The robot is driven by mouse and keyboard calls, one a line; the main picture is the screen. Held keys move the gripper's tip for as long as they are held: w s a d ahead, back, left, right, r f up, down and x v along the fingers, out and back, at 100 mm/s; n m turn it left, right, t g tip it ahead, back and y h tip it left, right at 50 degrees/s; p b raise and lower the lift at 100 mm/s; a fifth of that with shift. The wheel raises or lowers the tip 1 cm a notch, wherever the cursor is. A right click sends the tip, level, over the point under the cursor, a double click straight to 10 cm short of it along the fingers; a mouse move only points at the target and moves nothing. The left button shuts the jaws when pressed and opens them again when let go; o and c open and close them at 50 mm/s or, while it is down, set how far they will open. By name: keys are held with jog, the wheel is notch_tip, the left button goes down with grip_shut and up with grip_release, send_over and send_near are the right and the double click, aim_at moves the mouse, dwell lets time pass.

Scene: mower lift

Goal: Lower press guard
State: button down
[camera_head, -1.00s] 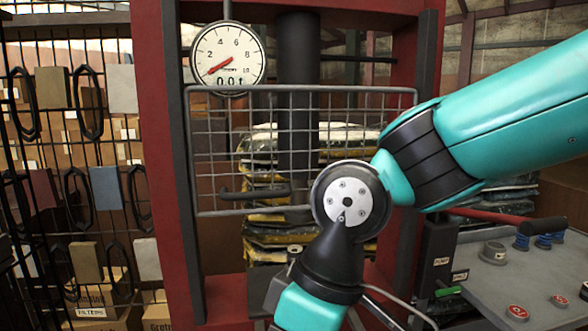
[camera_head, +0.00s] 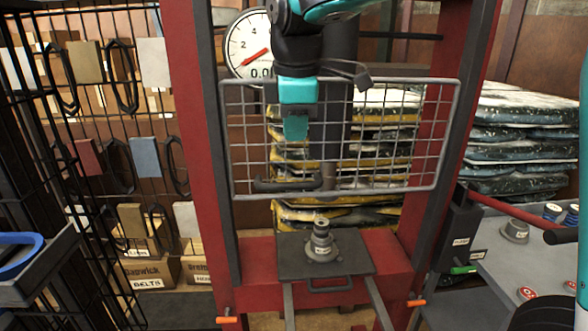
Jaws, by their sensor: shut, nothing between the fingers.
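The press guard (camera_head: 411,186) is a grey wire-mesh panel in a grey frame, raised across the red press frame (camera_head: 191,150). A dark horizontal handle (camera_head: 287,185) sits low on its left half. My arm comes down from the top centre and covers part of the guard's top bar. My gripper (camera_head: 296,136) points down over the mesh, above the handle and apart from it. It is shut and empty; its fingertips are small and hard to make out. Below the guard, a stepped metal piece (camera_head: 321,245) stands on a dark plate (camera_head: 290,262) with a loop handle.
A dial gauge (camera_head: 245,45) is partly hidden behind my arm. Black wire racks (camera_head: 70,200) stand at the left. A grey control bench (camera_head: 550,270) with a red lever (camera_head: 490,201) is at the right. Stacked bags (camera_head: 520,150) lie behind.

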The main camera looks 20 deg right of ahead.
aim_at(294, 183)
jog(key=f, duration=0.3)
jog(key=w+f+p, duration=0.1)
jog(key=f, duration=0.2)
jog(key=f+p, duration=0.1)
jog(key=f, duration=0.2)
jog(key=shift+w+d+f, duration=0.2)
jog(key=shift+w+d, duration=0.05)
jog(key=shift+w, duration=0.05)
notch_tip(294, 183, down, 26)
jog(key=b, duration=1.5)
